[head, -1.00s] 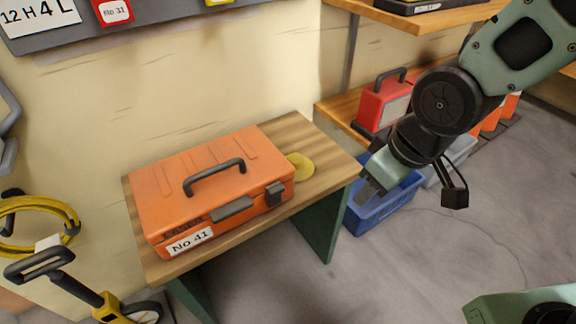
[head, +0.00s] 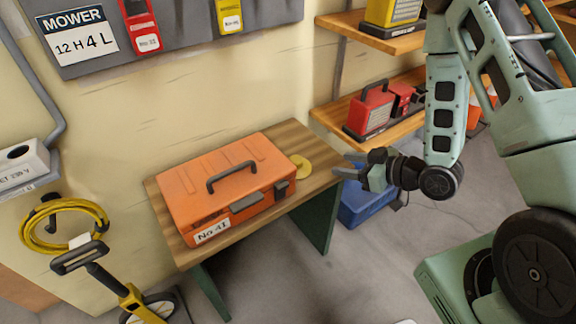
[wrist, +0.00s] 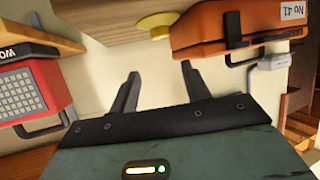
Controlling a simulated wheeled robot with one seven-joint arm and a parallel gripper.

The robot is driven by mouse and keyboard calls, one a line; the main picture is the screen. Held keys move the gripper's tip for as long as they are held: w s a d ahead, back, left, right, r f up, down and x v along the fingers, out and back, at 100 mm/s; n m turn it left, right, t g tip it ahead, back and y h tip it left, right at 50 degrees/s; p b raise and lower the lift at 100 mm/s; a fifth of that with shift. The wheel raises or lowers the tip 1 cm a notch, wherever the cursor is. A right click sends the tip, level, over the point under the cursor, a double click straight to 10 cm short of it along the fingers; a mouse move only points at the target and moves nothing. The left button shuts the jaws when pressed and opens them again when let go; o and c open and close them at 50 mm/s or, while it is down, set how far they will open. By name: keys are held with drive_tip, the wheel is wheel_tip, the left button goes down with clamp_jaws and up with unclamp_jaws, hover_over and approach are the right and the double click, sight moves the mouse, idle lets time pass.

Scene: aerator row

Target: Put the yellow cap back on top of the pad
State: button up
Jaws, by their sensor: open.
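The yellow cap (head: 300,163) is a round, flat piece on the right end of the wooden table (head: 292,136), just right of the orange case (head: 232,182). In the wrist view the cap (wrist: 155,24) shows at the top, beyond the fingers, and seems to have a small knob. My gripper (head: 348,166) is open and empty, right of the table's end and apart from the cap. Its fingers (wrist: 160,70) point toward the table side. I cannot make out a separate pad.
The orange case fills most of the table. A blue bin (head: 366,205) stands on the floor below my gripper. Shelves with a red lamp (head: 370,110) are behind it. Grey floor in front of the table is open.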

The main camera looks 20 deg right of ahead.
sight(297, 160)
drive_tip(key=b+x, duration=0.3)
drive_tip(key=x, duration=0.9)
drive_tip(key=shift+b, duration=0.35)
drive_tip(key=b+x, duration=0.1)
drive_tip(key=x, duration=0.3)
drive_tip(key=shift+s+a+f, duration=0.1)
drive_tip(key=shift+a+f, duration=0.05)
drive_tip(key=shift+f, duration=0.05)
drive_tip(key=shift+w+a+f, duration=0.2)
drive_tip(key=shift+w+a, duration=0.1)
drive_tip(key=shift+w, duration=0.15)
drive_tip(key=c, duration=0.8)
drive_tip(key=shift+r, duration=0.1)
